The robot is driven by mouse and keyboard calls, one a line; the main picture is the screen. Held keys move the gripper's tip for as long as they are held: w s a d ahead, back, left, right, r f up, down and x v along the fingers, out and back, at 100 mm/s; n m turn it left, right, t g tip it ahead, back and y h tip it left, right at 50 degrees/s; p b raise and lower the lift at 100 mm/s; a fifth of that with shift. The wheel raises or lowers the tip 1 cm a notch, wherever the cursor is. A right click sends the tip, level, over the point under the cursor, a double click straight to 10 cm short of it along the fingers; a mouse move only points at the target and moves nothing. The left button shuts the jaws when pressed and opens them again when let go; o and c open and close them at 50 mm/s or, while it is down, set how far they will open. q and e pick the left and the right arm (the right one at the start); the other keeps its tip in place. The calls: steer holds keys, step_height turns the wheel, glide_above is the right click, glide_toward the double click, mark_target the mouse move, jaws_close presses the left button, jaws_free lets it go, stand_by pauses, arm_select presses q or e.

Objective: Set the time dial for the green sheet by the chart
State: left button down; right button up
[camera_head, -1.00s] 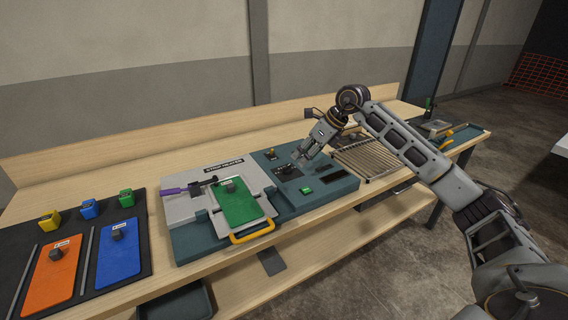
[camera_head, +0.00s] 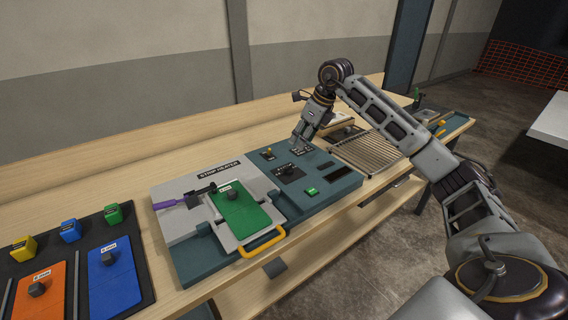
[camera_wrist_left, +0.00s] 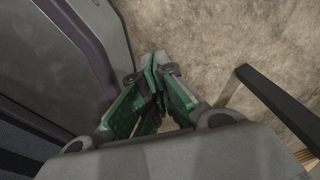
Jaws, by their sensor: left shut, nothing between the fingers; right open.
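The console (camera_head: 345,184) has a teal control deck at its right. The green sheet (camera_head: 243,212) lies on its light plate at the left, with a dark knob on top. A black dial panel (camera_head: 289,173) sits mid-deck. A second small dark panel (camera_head: 302,150) lies behind it, partly hidden by my right gripper (camera_head: 298,142). That gripper is open, pointing down over the second panel; I cannot tell whether it touches a dial there. My left gripper (camera_wrist_left: 158,82) is shut and empty in the left wrist view, over bare floor. I cannot make out a chart.
A green button (camera_head: 311,190), a yellow-tipped switch (camera_head: 268,152) and a purple-handled bar (camera_head: 180,201) are on the console. A yellow handle (camera_head: 263,243) juts from its front. Orange (camera_head: 38,295) and blue (camera_head: 113,275) sheets lie left. A slatted rack (camera_head: 368,152) stands right.

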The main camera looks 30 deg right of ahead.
glide_toward(289, 166)
steer(key=x, duration=0.2)
steer(key=shift+w+a+f, duration=0.15)
steer(key=shift+w+a, duration=0.05)
steer(key=shift+w, duration=0.05)
steer(key=x, duration=0.5)
arm_select(q)
steer(key=shift+s+d+r+p, duration=0.1)
steer(key=shift+s+d+p, duration=0.05)
steer(key=shift+s, duration=0.35)
steer(key=shift+s+d+r+p, duration=0.1)
steer(key=shift+s+d+p, duration=0.05)
steer(key=shift+s, duration=0.35)
arm_select(e)
steer(key=shift+w+a+f, duration=0.1)
steer(key=shift+w+f, duration=0.15)
steer(key=shift+f, duration=0.45)
steer(key=c, duration=0.9)
arm_select(q)
steer(key=shift+w, duration=0.95)
